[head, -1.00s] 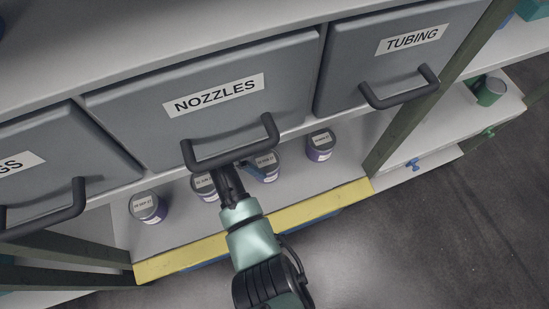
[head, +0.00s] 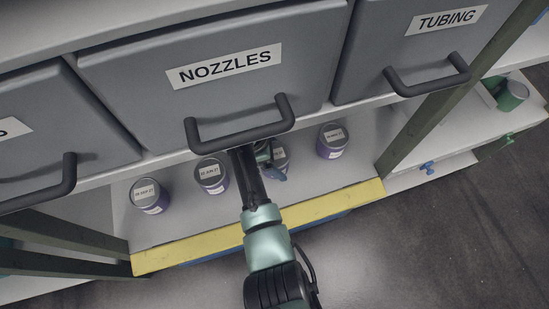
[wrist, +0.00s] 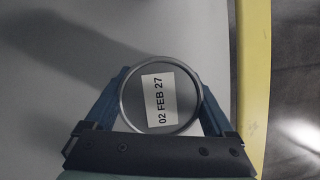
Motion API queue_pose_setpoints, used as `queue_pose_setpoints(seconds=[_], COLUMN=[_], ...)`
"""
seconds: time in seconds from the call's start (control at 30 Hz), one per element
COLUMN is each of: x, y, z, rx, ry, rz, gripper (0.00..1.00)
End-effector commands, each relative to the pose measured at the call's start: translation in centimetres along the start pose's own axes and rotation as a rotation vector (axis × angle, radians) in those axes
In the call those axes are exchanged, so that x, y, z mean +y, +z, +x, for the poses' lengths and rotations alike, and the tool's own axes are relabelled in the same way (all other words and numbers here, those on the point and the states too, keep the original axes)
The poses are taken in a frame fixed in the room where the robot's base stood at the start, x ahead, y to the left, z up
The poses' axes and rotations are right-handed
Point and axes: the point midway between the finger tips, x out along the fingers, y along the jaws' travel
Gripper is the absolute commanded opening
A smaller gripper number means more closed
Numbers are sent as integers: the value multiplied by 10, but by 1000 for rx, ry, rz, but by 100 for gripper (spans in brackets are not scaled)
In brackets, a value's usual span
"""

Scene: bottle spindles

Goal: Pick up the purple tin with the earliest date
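Purple tins with grey lids and white date labels stand on the shelf under the drawers. In the wrist view a tin labelled "02 FEB 27" (wrist: 162,95) lies between the two fingers of my gripper (wrist: 162,85). The fingers are spread on both sides of it, very close to its rim; contact is unclear. In the head view this tin (head: 281,158) is partly hidden by my gripper (head: 266,158). To its left stand a tin apparently reading JUN 27 (head: 211,176) and one apparently reading SEP 27 (head: 150,196). To its right is another tin (head: 332,141), its date too small to read.
The NOZZLES drawer (head: 215,100) and its handle (head: 240,134) hang just above my gripper. The TUBING drawer (head: 420,50) is at right. A yellow edge strip (head: 215,241) runs along the shelf front. A post (head: 435,110) bounds the shelf at right.

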Motion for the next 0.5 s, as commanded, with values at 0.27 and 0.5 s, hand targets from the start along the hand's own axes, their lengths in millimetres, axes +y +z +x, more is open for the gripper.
queue_pose_setpoints(seconds=[0.27, 0.5], x=[0, 1], y=[0, 0], z=[0, -1], rx=[0, 0], ry=[0, 2], rz=[0, 1], gripper=[24, 12])
